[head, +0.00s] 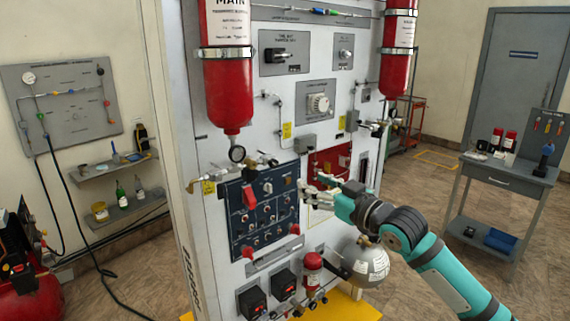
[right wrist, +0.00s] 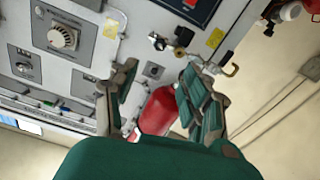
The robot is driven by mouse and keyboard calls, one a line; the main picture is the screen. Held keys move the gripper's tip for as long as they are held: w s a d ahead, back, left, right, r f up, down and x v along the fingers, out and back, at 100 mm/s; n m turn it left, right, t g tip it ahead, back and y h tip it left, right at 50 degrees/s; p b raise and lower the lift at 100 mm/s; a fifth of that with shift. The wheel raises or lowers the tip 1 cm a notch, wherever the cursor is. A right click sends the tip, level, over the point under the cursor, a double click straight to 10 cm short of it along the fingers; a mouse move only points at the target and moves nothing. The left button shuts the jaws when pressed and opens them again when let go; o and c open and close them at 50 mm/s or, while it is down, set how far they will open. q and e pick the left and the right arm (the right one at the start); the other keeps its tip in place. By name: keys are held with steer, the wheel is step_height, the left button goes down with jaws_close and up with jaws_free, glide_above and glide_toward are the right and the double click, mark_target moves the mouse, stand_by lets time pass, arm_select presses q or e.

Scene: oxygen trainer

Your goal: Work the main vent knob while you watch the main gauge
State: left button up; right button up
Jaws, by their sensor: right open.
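The fittings (right wrist: 178,42) also show beyond the fingers in the right wrist view, where the red cylinder (right wrist: 160,110) appears between the fingers. My right gripper (head: 314,185) is open and empty, in front of the panel, right of and below the fittings. My left gripper is not in view.
A dark blue switch panel (head: 265,212) with red guards lies below the fittings. A yellow hook (head: 191,187) sticks out at the panel's left edge. A grey side table (head: 500,172) is at the right.

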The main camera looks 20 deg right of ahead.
mark_target(276, 164)
steer(key=p+x, duration=0.4)
steer(key=x, duration=0.9)
steer(key=shift+w, duration=0.15)
steer(key=shift+w+a, duration=0.25)
steer(key=shift+w, duration=0.45)
steer(key=shift+f, duration=0.1)
jaws_close()
